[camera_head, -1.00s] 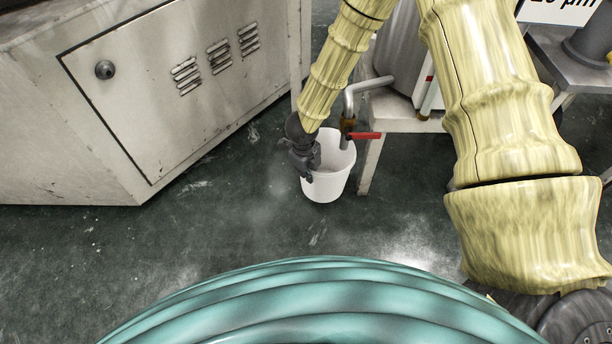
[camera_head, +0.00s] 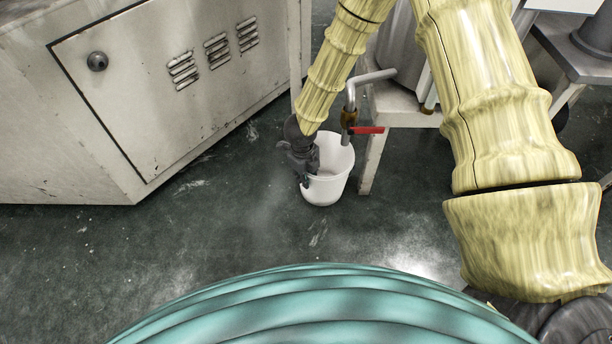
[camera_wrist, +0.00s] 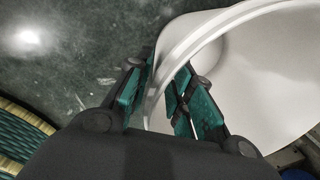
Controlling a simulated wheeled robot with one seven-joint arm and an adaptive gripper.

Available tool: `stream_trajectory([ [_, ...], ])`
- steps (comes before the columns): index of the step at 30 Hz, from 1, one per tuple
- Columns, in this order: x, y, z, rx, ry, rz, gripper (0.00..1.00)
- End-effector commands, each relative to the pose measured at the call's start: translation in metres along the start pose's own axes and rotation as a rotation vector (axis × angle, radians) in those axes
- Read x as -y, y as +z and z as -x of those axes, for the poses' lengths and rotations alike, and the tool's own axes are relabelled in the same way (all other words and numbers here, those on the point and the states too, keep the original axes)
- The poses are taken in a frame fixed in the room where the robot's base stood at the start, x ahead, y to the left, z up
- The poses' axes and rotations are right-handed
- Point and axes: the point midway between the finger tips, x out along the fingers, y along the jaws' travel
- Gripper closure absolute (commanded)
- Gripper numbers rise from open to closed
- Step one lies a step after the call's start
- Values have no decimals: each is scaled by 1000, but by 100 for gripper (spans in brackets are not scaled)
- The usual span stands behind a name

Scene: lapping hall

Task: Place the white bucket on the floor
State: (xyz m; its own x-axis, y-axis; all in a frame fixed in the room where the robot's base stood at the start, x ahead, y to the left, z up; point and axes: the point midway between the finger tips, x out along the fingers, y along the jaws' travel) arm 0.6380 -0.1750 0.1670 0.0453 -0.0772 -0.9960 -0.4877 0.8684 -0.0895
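The white bucket (camera_head: 328,185) is upright below the tap at the centre of the head view. It looks close to the floor (camera_head: 230,240), but I cannot tell whether its base touches. My gripper (camera_head: 309,178) is at the bucket's left rim. In the wrist view, my gripper (camera_wrist: 170,98) has one teal-padded finger outside the bucket (camera_wrist: 250,75) and one inside, shut on the wall between them. The bucket's inner bottom is partly hidden.
A tap with a red handle (camera_head: 366,130) and a bent pipe (camera_head: 372,79) is close above the bucket's right side. A table leg (camera_head: 371,163) stands just right of it. A grey cabinet (camera_head: 130,110) is at left. Floor in front is clear.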

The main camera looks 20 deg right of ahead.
Motion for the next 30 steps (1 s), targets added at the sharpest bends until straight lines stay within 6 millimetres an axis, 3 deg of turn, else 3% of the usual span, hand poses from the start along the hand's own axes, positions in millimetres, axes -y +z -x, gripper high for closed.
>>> stream_trajectory([
  [10, 0, 0, 1, 0, 0, 0, 73],
  [16, 0, 0, 14, 0, 0, 0, 73],
  [30, 1, 0, 90, 1, 0, -1, 73],
])
